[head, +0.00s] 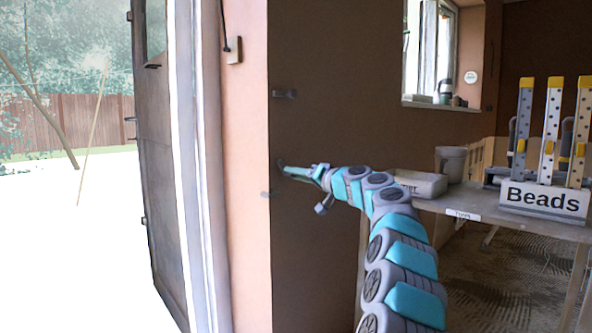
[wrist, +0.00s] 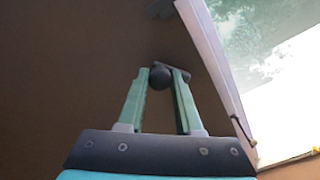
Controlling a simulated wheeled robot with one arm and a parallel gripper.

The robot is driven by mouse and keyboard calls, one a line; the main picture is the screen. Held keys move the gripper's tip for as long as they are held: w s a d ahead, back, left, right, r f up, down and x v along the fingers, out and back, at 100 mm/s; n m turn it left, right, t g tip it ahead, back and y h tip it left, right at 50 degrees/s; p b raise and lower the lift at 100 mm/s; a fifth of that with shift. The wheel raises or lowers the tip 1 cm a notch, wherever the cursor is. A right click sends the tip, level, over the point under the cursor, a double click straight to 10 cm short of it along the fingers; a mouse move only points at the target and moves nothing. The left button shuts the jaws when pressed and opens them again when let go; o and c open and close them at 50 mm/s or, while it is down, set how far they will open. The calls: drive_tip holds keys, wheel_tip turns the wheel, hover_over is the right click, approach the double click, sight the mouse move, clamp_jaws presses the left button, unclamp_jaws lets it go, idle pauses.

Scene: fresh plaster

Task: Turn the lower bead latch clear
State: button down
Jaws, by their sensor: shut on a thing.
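My gripper (head: 284,166) reaches to the brown wall face beside the door opening. In the wrist view its two green fingers (wrist: 160,82) are shut on a dark round knob with a short bar to its right, which I take as the lower bead latch (wrist: 160,74). In the head view the fingers mostly hide this latch. A grey upper latch (head: 285,94) sits higher on the same wall face, apart from my gripper. A small grey piece (head: 268,194) shows at the wall edge just below the fingers.
An open door (head: 165,190) and its white frame stand at the left. At the right a table (head: 470,212) carries a pale tray (head: 421,183), a bucket (head: 452,163) and a rack marked Beads (head: 543,198). A window (head: 430,50) is behind.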

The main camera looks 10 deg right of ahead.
drive_tip(key=shift+m+p, duration=2.55)
drive_tip(key=shift+m, duration=1.15)
drive_tip(key=c, duration=0.6)
unclamp_jaws()
drive_tip(key=shift+b+v, duration=0.45)
drive_tip(key=shift+v, duration=3.5)
drive_tip(key=shift+w, duration=0.1)
